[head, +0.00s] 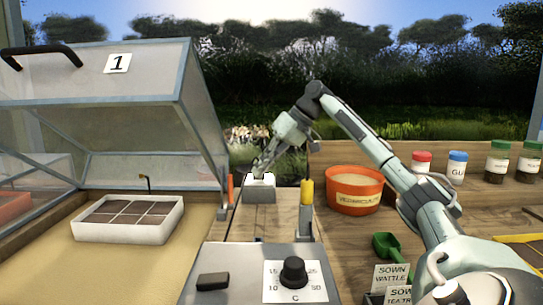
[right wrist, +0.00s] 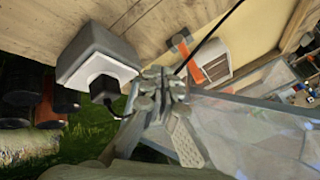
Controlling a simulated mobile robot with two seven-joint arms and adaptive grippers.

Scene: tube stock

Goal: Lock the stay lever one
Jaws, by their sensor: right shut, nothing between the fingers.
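The orange stay lever (head: 230,188) stands upright on a grey bracket beside the raised lid marked 1 (head: 130,85). An orange lever also shows in the right wrist view (right wrist: 188,60), near a grey bracket and a thin dark rod. My right gripper (head: 259,167) is shut and empty, to the right of the lever and apart from it, close to a grey box with a white top (head: 259,192). In the right wrist view its closed fingers (right wrist: 162,90) lie between the grey box (right wrist: 90,55) and the lid's clear panel. My left gripper is not in view.
A yellow-topped post (head: 306,205) stands right of the grey box. A white seed tray (head: 128,232) sits inside the frame under the lid. A control box with a black knob (head: 293,271) is in front. An orange tub (head: 355,188), green scoop (head: 390,252) and several jars stand at right.

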